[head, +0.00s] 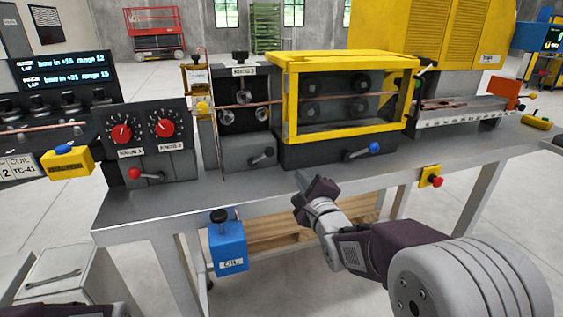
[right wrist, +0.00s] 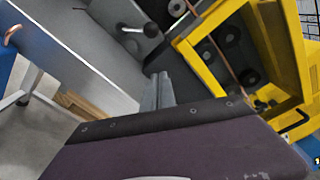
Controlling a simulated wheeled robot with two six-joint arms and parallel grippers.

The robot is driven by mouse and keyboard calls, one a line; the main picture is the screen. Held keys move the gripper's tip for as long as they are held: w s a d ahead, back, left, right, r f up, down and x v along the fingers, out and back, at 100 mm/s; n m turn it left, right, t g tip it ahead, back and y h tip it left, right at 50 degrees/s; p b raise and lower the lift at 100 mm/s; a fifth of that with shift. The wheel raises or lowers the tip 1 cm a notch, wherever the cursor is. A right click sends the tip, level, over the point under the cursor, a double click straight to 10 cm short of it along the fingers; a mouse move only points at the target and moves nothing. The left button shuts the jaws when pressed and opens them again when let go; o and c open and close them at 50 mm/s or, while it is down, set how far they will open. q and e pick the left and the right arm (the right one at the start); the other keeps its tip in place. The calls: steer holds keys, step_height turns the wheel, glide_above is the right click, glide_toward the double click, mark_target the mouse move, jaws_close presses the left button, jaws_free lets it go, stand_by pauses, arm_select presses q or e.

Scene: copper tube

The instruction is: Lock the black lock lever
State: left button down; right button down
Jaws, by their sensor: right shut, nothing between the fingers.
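A lever with a black knob (head: 266,154) sits on the front of the grey straightening unit, left of the yellow guard. The same black-knobbed lever shows in the right wrist view (right wrist: 150,29) at the top, beyond my fingers. I cannot tell from its pose whether it is locked. My right gripper (head: 316,186) is in front of the bench edge, below and to the right of that lever and apart from it. Its fingers also show in the right wrist view (right wrist: 159,91), shut and empty. My left gripper is out of view.
A yellow guard frame (head: 345,134) stands right of the lever, with a blue-knobbed lever (head: 374,147) below it. A red-knobbed lever (head: 136,174) is at the left. A blue oil box (head: 228,247) hangs under the bench's front edge. The bench top (head: 180,200) is clear in front.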

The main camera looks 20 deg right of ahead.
mark_target(262, 157)
steer(key=w, duration=0.6)
steer(key=shift+d+f, duration=0.1)
steer(key=shift+f, duration=0.05)
steer(key=w+a, duration=0.1)
steer(key=a+r, duration=0.1)
steer(key=shift+w+a+r, duration=0.3)
steer(key=shift+w+a, duration=0.05)
steer(key=shift+w, duration=0.05)
steer(key=shift+a+r+p, duration=0.15)
steer(key=shift+a+p, duration=0.15)
steer(key=shift+a, duration=0.05)
steer(key=shift+w, duration=0.1)
steer(key=shift+w, duration=0.15)
